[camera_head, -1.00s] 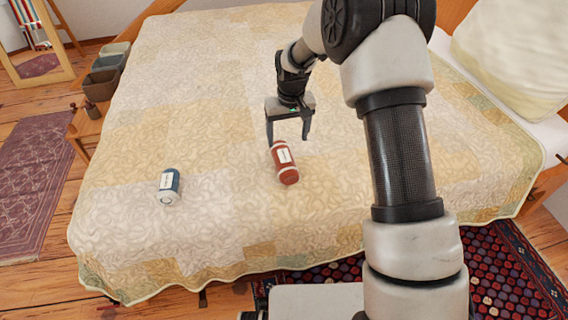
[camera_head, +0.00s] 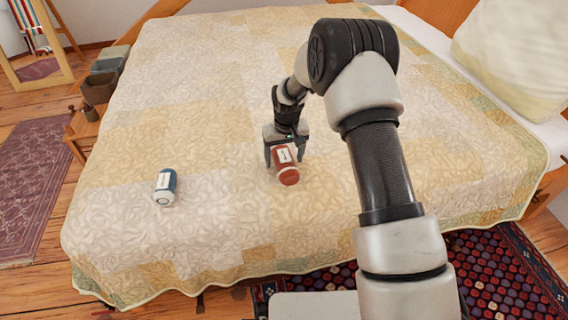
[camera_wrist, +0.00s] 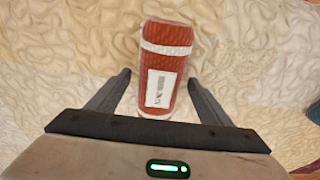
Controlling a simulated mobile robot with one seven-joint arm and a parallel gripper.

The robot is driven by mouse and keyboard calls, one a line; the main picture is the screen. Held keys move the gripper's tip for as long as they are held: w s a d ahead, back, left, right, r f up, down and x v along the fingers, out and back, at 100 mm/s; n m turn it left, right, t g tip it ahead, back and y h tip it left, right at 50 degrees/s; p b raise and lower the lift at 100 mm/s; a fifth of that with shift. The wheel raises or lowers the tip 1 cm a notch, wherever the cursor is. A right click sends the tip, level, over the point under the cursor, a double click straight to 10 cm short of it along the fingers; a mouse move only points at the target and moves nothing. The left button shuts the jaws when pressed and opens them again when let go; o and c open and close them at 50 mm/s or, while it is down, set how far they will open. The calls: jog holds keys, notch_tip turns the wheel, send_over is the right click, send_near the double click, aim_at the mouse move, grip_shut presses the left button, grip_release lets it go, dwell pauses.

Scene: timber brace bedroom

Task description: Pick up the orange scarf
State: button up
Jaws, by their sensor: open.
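A red-orange roll-shaped item with a white band and a white label (camera_head: 287,174) lies on the bed; it is the only orange-like thing I see, and it looks more like a bottle or roll than a spread scarf. It also shows in the wrist view (camera_wrist: 168,55), with a ribbed surface, extending from between the fingers to beyond their tips. My gripper (camera_head: 285,157) is open over its far end. In the wrist view my gripper (camera_wrist: 160,78) has one finger on each side of it, with a gap at each side.
The bed's quilt (camera_head: 200,100) is wide and mostly clear. A blue roll or bottle with a white label (camera_head: 165,187) lies to the left. A pillow (camera_head: 515,55) is at the right. Boxes (camera_head: 102,80) stand on a bedside table at the left.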

jog(key=shift+r, duration=0.1)
jog(key=c, duration=1.2)
